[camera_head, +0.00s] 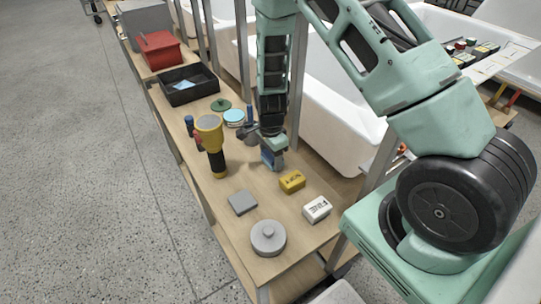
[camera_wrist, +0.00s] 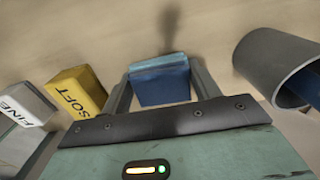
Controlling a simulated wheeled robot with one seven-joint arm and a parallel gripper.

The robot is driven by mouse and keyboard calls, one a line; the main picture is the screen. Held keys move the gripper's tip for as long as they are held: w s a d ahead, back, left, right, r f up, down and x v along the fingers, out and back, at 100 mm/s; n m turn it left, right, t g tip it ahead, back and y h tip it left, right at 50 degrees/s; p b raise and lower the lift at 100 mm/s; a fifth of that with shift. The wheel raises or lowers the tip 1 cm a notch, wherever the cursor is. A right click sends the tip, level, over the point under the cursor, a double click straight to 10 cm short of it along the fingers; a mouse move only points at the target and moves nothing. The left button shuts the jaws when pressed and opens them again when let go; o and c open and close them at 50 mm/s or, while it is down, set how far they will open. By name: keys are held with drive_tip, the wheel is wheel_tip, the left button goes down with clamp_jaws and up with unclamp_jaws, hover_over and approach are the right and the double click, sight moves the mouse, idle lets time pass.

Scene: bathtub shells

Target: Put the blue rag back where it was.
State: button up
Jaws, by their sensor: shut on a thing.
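My gripper (camera_head: 272,152) is shut on a folded blue rag (camera_wrist: 160,85), which sits between its two fingers in the wrist view. In the head view the rag (camera_head: 271,160) shows under the gripper, low over the wooden bench (camera_head: 225,185). I cannot tell whether its lower edge touches the bench. A grey cup (camera_wrist: 277,62) with something dark blue in it stands to the right in the wrist view.
A yellow SOFT block (camera_head: 292,182) and a white FINE block (camera_head: 317,209) lie near the gripper. A yellow-and-black tool (camera_head: 212,145) stands left. A grey square (camera_head: 242,202) and round grey lid (camera_head: 268,238) lie in front. A black tray (camera_head: 188,94) is farther back; white tubs stand right.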

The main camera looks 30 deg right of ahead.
drive_tip(key=o, duration=0.9)
drive_tip(key=shift+f, duration=0.1)
drive_tip(key=shift+o, duration=0.2)
wheel_tip(320, 180, up, 12)
drive_tip(key=s+a+r+n+y, duration=0.1)
drive_tip(key=s+a+r+n, duration=0.2)
drive_tip(key=a+r+n, duration=0.35)
drive_tip(key=s+a+r+n, duration=0.4)
drive_tip(key=s+a+n, duration=0.2)
drive_tip(key=s+n, duration=0.3)
drive_tip(key=s+a+r+n, duration=0.5)
drive_tip(key=s+n, duration=0.5)
drive_tip(key=s, duration=0.3)
drive_tip(key=shift+s+a, duration=0.4)
drive_tip(key=shift+a, duration=0.4)
